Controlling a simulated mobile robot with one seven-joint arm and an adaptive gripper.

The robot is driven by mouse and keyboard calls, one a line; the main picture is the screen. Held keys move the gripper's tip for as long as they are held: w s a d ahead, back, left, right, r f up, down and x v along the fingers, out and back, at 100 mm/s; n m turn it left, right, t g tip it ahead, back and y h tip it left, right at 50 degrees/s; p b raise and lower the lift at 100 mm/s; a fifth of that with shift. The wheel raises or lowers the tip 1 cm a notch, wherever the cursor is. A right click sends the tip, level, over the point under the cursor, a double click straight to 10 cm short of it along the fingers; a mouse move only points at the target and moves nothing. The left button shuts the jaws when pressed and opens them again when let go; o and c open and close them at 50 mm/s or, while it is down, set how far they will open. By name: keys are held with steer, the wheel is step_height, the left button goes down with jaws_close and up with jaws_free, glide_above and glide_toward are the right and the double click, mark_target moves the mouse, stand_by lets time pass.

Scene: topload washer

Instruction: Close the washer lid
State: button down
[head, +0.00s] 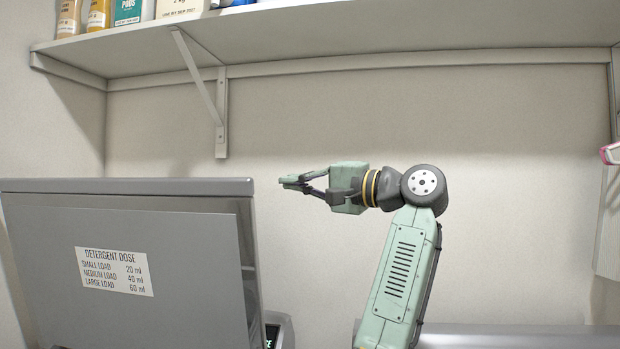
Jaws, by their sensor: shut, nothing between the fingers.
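The washer lid (190,285) is a grey panel standing raised, nearly upright, at the lower left of the head view. It carries a white detergent dose label (114,271). My gripper (286,182) is to the right of the lid's top right corner, at about the height of its top edge. It points left, and a gap shows in the picture between its fingertips and the lid. The fingers are shut and empty. A small dark part of the washer (279,332) shows at the lid's lower right. The tub opening is out of view.
A white shelf (400,30) with a diagonal bracket (200,76) runs along the wall above, holding bottles and boxes at its left end. A grey surface (530,337) lies at the lower right. A pink object (609,153) shows at the right edge. The wall behind my arm is bare.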

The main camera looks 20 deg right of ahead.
steer(key=shift+w+a+f+p, duration=0.15)
steer(key=shift+a+p, duration=0.25)
steer(key=shift+a, duration=0.85)
steer(key=shift+w+a+f+p, duration=0.1)
steer(key=shift+a+p, duration=0.25)
steer(key=shift+a, duration=0.85)
